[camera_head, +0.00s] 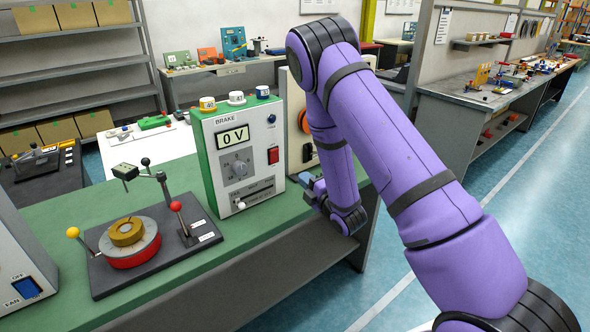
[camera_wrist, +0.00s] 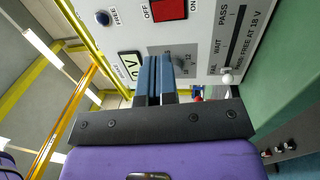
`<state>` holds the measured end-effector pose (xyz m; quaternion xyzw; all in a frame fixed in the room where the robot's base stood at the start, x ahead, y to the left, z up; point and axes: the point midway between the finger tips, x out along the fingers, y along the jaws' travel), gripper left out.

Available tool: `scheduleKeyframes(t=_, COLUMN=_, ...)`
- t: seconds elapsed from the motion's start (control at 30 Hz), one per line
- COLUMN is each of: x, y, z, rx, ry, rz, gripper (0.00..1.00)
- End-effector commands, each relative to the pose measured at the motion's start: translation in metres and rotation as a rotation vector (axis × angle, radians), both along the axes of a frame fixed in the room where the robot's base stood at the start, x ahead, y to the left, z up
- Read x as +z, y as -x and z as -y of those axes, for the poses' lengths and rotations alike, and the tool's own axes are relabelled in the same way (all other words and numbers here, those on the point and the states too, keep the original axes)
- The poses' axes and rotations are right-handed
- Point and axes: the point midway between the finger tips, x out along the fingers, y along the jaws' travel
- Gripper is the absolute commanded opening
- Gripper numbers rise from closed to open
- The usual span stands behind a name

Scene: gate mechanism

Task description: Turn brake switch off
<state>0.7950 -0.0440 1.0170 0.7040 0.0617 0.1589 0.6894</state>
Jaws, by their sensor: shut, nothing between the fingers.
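The brake box (camera_head: 208,135) is white with a green side and stands on the green bench. Its red rocker switch (camera_head: 273,155) is on the right of its front panel. In the wrist view the red switch (camera_wrist: 169,9) is at the top edge, partly cut off, with OFF and ON labels beside it. I cannot tell which side is pressed. The display (camera_head: 232,137) reads 0 V. My gripper (camera_wrist: 155,62) is shut and empty, with blue fingers pointing at the panel, covering part of the dial area. In the head view my gripper (camera_head: 308,182) is at the box's lower right.
A dial (camera_head: 239,168) and a slider with a white knob (camera_head: 241,205) sit on the panel. A black-based mechanism with a red disc (camera_head: 134,252) stands left of the box. Another pale unit (camera_head: 298,118) stands close behind, right of the box.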

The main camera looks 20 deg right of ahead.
Motion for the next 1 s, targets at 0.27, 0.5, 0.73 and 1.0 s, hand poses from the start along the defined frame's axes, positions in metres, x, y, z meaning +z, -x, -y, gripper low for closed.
scheduleKeyframes(t=0.27, x=0.008, y=-0.045, z=-0.016, rx=0.002, ry=-0.002, rz=0.004, gripper=0.00)
scheduleKeyframes(t=0.5, x=0.013, y=-0.086, z=-0.029, rx=0.001, ry=0.000, rz=0.002, gripper=0.00)
scheduleKeyframes(t=0.73, x=0.017, y=-0.114, z=-0.038, rx=0.001, ry=-0.001, rz=0.002, gripper=0.00)
scheduleKeyframes(t=1.0, x=0.018, y=-0.123, z=-0.040, rx=0.000, ry=-0.001, rz=0.000, gripper=0.00)
